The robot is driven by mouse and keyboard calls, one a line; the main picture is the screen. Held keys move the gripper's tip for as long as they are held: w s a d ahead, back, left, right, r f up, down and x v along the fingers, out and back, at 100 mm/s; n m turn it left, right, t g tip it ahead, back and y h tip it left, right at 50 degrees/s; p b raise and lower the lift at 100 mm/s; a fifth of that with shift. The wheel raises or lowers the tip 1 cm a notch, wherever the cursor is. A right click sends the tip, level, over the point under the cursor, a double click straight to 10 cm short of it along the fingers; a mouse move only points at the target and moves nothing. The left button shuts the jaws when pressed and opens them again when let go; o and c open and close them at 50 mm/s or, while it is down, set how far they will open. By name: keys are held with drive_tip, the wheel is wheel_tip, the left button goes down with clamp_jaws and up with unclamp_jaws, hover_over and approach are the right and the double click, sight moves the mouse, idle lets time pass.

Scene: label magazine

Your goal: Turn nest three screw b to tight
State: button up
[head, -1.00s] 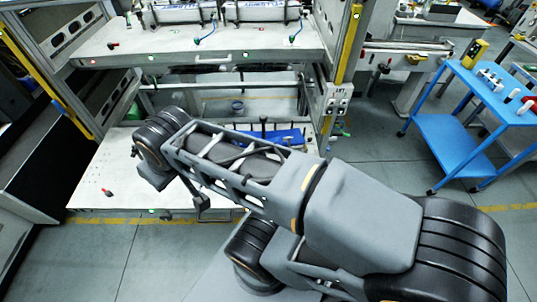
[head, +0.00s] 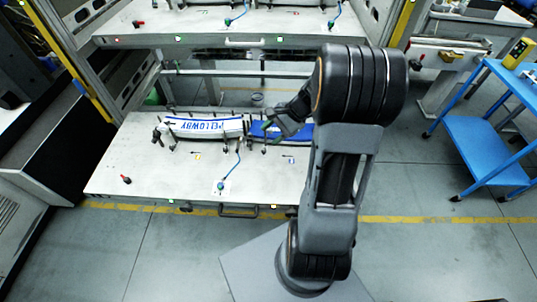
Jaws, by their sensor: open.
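A white and blue curved piece lettered PELLOWBY (head: 205,127) lies on the lower shelf (head: 140,182), with several dark upright screws or clamps (head: 158,140) around it. A plain blue piece (head: 265,130) lies to its right, also between dark uprights. No readable mark shows which nest is number three or which screw is b, and my arm hides the shelf's right end.
The upper shelf (head: 200,38) hangs above and behind the lower one. A blue hose (head: 237,160) and a red-tipped part (head: 125,179) are on the lower shelf's front. A blue trolley (head: 490,125) stands at the right. Floor in front is clear.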

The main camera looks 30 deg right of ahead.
drive_tip(key=w+d+f+m+t+y+b, duration=0.1)
drive_tip(key=w+d+f+m+t+y, duration=0.1)
drive_tip(key=d+f+m, duration=0.5)
drive_tip(key=m+t+b, duration=0.2)
drive_tip(key=m+t, duration=0.3)
approach(265, 150)
drive_tip(key=v, duration=0.5)
drive_tip(key=shift+r, duration=0.2)
drive_tip(key=shift+w+f+p, duration=0.2)
drive_tip(key=shift+f+p, duration=0.1)
drive_tip(key=p+x, duration=0.3)
drive_tip(key=x, duration=1)
drive_tip(key=shift+a, duration=0.15)
drive_tip(key=shift+s, duration=0.1)
drive_tip(key=c, duration=0.9)
drive_tip(key=shift+f, duration=0.1)
